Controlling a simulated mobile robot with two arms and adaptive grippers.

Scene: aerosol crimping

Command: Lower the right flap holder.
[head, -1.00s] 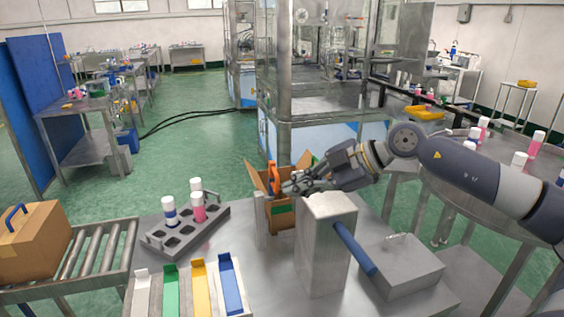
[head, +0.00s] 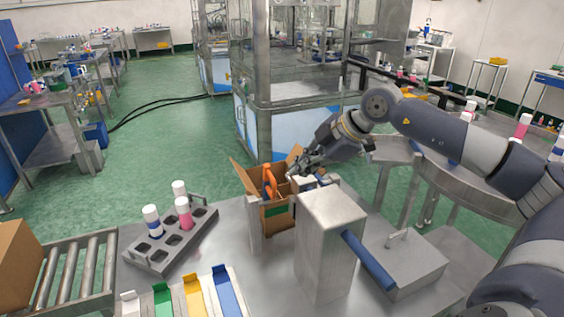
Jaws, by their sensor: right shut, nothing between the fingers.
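An open cardboard box (head: 278,218) with a green patch stands behind the grey metal block, its left flap (head: 245,176) tilted outward. An orange curved piece (head: 269,183) shows in its opening. A grey upright plate (head: 254,222) stands at the box's left side. At its right side a grey piece with a blue part (head: 322,180) shows behind the block, partly hidden; I cannot tell whether this is the right flap holder or how it stands. My right gripper (head: 298,168) is shut and empty over the box's right edge; contact is unclear. My left gripper is out of view.
A tall grey metal block (head: 330,240) with a blue bar (head: 368,260) stands close in front of the gripper. A grey rack (head: 160,255) with several bottles is at left, beside a roller conveyor (head: 75,275). Coloured trays line the front.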

